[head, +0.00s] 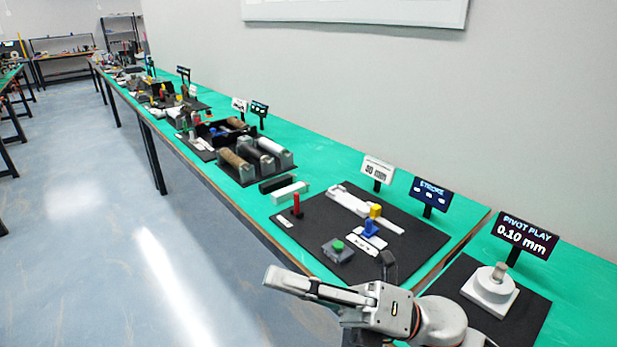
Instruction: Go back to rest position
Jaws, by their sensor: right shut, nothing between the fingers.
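My right gripper (275,280) reaches in from the lower right on a white and grey arm. Its fingers point left and are closed together with nothing held. It appears in front of the front edge of the green bench (340,160), over the blue-grey floor side; its exact height cannot be told. My left gripper is out of view.
Near the gripper, a black mat (420,232) bears a grey box with a green button (338,250), a red post (296,205) and a blue and yellow piece (371,228). A white round fixture (490,290) stands at right. The floor (120,260) is clear.

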